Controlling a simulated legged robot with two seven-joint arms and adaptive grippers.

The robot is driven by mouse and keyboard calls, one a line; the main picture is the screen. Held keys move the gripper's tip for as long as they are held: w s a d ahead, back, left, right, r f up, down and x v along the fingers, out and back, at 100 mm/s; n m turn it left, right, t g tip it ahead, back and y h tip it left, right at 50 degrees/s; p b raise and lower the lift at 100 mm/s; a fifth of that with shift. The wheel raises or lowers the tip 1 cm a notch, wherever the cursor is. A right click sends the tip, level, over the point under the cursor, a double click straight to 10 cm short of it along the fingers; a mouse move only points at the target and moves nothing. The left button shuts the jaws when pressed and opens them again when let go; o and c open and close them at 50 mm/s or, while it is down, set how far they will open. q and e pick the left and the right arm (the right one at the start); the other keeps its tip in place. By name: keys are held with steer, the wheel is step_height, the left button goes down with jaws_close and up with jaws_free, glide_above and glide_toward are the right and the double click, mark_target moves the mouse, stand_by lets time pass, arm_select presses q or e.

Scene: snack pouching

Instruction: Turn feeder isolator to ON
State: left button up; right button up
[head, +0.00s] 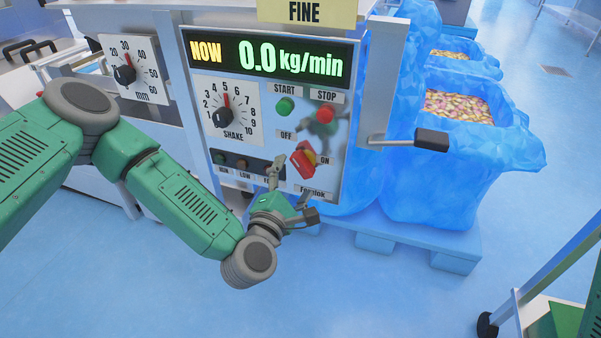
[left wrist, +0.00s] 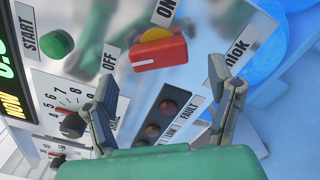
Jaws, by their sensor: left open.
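The feeder isolator (head: 303,162) is a red handle on a yellow base, low on the control panel's right side. An OFF label is at its upper left and an ON label at its right. It also shows in the left wrist view (left wrist: 160,53), straight ahead of the fingers. I cannot tell surely which label the handle points to. My left gripper (head: 293,182) is open and empty, just below and in front of the isolator. In the left wrist view its two fingers (left wrist: 171,92) are spread apart, with the handle beyond them, seemingly not touched. My right gripper is not seen.
The panel (head: 260,138) has a green START button (head: 285,106), a red STOP button (head: 326,114), a SHAKE dial (head: 223,117) and small lamps (head: 241,164). The display (head: 270,56) reads 0.0 kg/min. A lever (head: 432,140) sticks out right. Blue lined bins (head: 455,170) stand behind.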

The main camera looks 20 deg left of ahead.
mark_target(300, 170)
arm_select(q)
steer(key=w, duration=0.2)
steer(key=w+b, duration=0.1)
steer(key=shift+w+d, duration=0.3)
steer(key=shift+w, duration=0.3)
steer(key=shift+w+a, duration=0.1)
steer(key=shift+a, duration=0.05)
steer(key=shift+c, duration=0.4)
steer(key=c, duration=1.1)
